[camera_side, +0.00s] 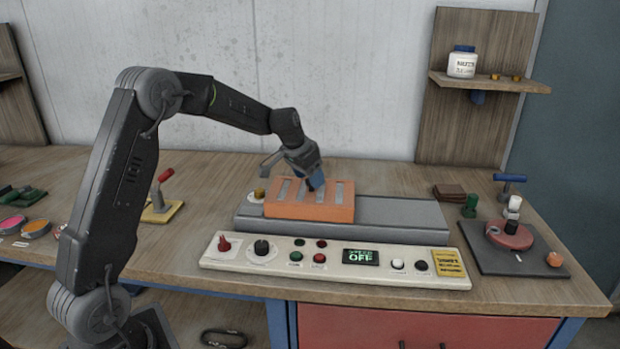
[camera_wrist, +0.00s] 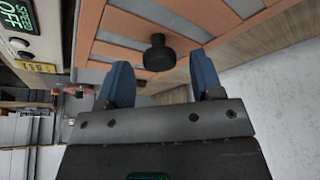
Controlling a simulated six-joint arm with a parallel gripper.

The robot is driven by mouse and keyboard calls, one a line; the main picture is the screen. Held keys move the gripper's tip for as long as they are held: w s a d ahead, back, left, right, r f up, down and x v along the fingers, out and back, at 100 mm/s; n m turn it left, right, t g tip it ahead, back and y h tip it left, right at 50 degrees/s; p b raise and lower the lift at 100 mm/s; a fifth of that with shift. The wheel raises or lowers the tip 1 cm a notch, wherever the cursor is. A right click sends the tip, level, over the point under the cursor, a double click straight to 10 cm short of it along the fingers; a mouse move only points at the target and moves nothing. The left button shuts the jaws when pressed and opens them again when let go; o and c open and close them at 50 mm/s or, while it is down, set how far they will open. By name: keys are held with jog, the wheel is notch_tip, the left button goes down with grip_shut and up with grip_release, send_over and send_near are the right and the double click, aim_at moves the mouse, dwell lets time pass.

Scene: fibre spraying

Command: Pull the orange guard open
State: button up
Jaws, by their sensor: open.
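The orange guard (camera_side: 295,213), a slotted box-like cover, sits over the left part of a grey bed (camera_side: 405,215) in the side view. In the wrist view the guard (camera_wrist: 118,28) fills the upper middle, with grey showing through its slots. A black round knob (camera_wrist: 157,52) stands on it. My gripper (camera_side: 316,184) is over the guard's top, pointing down. In the wrist view its two blue fingers (camera_wrist: 160,66) are apart, with the knob in line with the gap between them. No finger visibly touches the knob; I cannot tell how deep it sits between them.
A control panel (camera_side: 220,262) with knobs, buttons and a display reading OFF lies in front of the bed. The bed right of the guard is clear. A dark plate (camera_side: 488,262) with a red part stands at right. A shelf (camera_side: 520,84) holds a jar.

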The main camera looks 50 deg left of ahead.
jog(key=shift+w+f, duration=0.25)
jog(key=shift+f, duration=0.2)
grip_shut()
dwell(0.3)
